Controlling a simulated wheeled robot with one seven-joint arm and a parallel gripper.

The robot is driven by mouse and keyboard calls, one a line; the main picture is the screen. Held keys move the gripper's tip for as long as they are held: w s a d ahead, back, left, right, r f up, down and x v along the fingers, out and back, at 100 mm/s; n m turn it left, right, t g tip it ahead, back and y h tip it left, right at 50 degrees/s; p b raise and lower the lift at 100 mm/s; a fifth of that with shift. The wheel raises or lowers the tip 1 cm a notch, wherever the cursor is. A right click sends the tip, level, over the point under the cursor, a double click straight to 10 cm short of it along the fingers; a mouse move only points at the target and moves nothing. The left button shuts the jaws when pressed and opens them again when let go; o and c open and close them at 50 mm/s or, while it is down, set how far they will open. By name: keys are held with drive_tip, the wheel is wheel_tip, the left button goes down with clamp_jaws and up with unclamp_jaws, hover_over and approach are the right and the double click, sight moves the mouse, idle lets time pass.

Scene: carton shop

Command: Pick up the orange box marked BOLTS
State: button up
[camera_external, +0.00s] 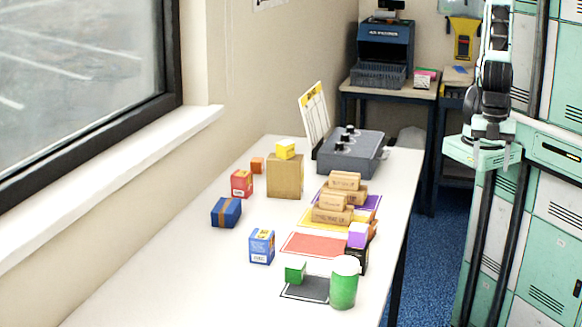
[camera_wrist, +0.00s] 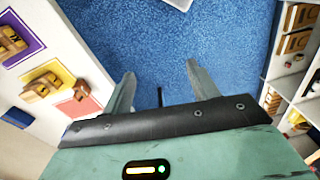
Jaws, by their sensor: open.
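A small orange box (camera_external: 257,164) stands on the white table, left of the large tan box near the wall side. Its marking is too small to read. Part of another orange-brown item (camera_external: 373,230) shows behind the purple box at the table's right side; I cannot tell what it is. My gripper (camera_wrist: 160,80) is open and empty in the wrist view, its two fingers apart over the blue floor. My arm is at the right in the external view, off the table and well away from the small orange box.
The tan box (camera_external: 285,176) carries a yellow box (camera_external: 285,149). A red box (camera_external: 242,183) and a blue box (camera_external: 226,212) stand nearby. Stacked brown cartons (camera_external: 333,206), a purple box (camera_external: 358,235), a green can (camera_external: 343,284) and a grey device (camera_external: 350,155) occupy the right side. The left front is clear.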

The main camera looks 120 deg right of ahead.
drive_tip(key=shift+o, duration=0.9)
